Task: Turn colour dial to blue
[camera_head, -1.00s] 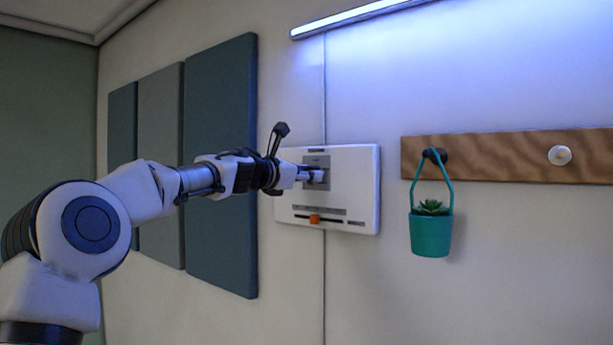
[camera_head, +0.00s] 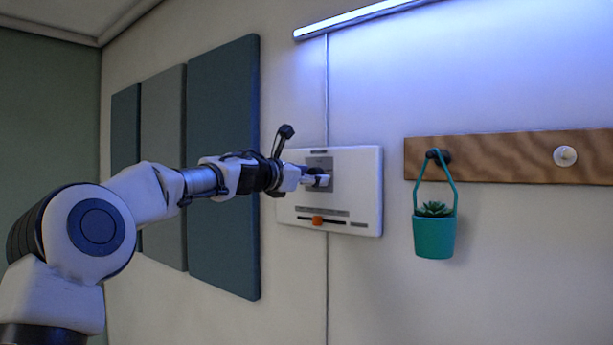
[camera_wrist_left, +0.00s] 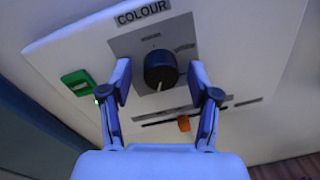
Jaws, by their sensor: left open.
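The colour dial (camera_wrist_left: 160,70) is a dark round knob with a white pointer line, on a grey plate under the label COLOUR in the left wrist view. The white control panel (camera_head: 362,205) is fixed to the wall in the head view. My left gripper (camera_wrist_left: 160,82) is open, with one finger on each side of the dial; gaps show between fingers and knob. In the head view my left gripper (camera_head: 318,180) is at the panel and hides part of the dial. The light bar (camera_head: 365,17) above glows blue-violet. My right gripper is not in view.
An orange slider knob (camera_head: 317,220) sits in a slot below the dial. A green switch (camera_wrist_left: 77,83) is on the panel's left. A teal pot (camera_head: 434,236) hangs from a wooden peg rail (camera_head: 500,157) at right. Dark wall panels (camera_head: 222,200) are behind my arm.

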